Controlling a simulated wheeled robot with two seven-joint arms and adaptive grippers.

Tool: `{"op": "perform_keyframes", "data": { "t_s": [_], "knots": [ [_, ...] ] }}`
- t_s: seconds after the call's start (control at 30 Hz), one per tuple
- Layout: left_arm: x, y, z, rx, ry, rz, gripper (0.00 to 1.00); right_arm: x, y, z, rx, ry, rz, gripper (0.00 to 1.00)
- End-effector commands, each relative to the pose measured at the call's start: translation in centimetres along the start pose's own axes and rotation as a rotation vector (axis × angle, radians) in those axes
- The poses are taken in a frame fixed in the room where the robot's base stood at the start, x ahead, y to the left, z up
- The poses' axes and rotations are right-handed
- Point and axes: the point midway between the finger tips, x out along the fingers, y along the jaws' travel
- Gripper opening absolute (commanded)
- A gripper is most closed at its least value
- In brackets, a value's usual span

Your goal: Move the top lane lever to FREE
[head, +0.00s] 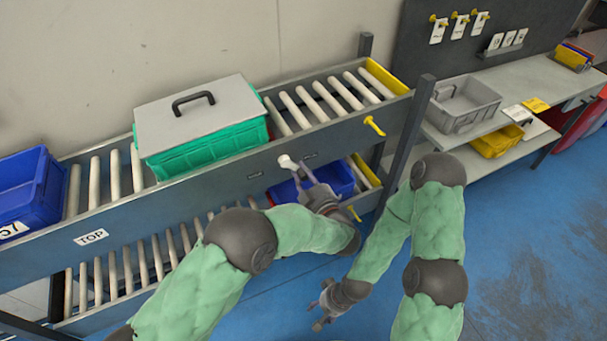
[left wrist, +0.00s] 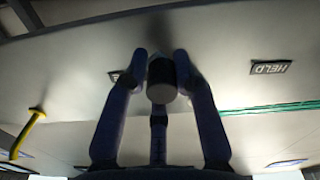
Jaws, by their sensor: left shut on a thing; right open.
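The top lane lever (head: 287,162) shows as a pale knob on the front rail of the top lane, above the TOP label (head: 91,237)'s height. My left gripper (head: 297,170) is shut on this lever. In the left wrist view the fingers (left wrist: 162,75) close around its cylindrical knob (left wrist: 161,88). The HELD label (left wrist: 270,67) is apart from the fingers, on the right there. Another small label (left wrist: 115,75) is partly hidden by a finger; its word is unreadable. My right gripper (head: 322,306) is open and empty, low over the blue floor.
A green crate with a grey lid (head: 205,130) and a blue bin (head: 28,190) sit on the top rollers. A blue bin (head: 325,180) sits in the lower lane. Yellow pegs (head: 374,126) stick out at the right. A shelf with a grey bin (head: 465,105) stands further right.

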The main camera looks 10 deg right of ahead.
Motion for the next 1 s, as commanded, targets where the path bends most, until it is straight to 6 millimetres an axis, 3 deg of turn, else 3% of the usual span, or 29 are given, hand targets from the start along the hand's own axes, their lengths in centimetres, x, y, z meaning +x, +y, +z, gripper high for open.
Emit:
{"op": "perform_keyframes", "data": {
  "t_s": [0.17, 0.2, 0.27, 0.67, 1.0],
  "knots": [
    [0.0, -0.4, 0.3, 0.001, -0.005, -0.008, 0.0, 0.0, 0.0, 0.0, 0.0, 0.0, 0.0, 0.56],
    [0.0, -0.4, 0.3, 0.001, -0.005, -0.008, 0.37, 0.0, 0.0, 0.0, 0.0, 0.0, 0.0, 0.56],
    [0.0, -0.4, 0.3, 0.002, -0.005, -0.008, 0.49, 0.0, 0.0, 0.0, 0.0, 0.0, 0.0, 0.56],
    [0.0, 0.1, -0.3, 0.0, -0.001, -0.002, 0.49, 0.0, 0.0, 0.0, 0.0, 0.0, 0.0, 0.56],
    [0.1, 2.4, -5.8, -0.008, 0.007, 0.0, 0.49, 0.0, 0.0, 0.0, 0.0, 0.0, 0.0, 0.56]
  ]
}}
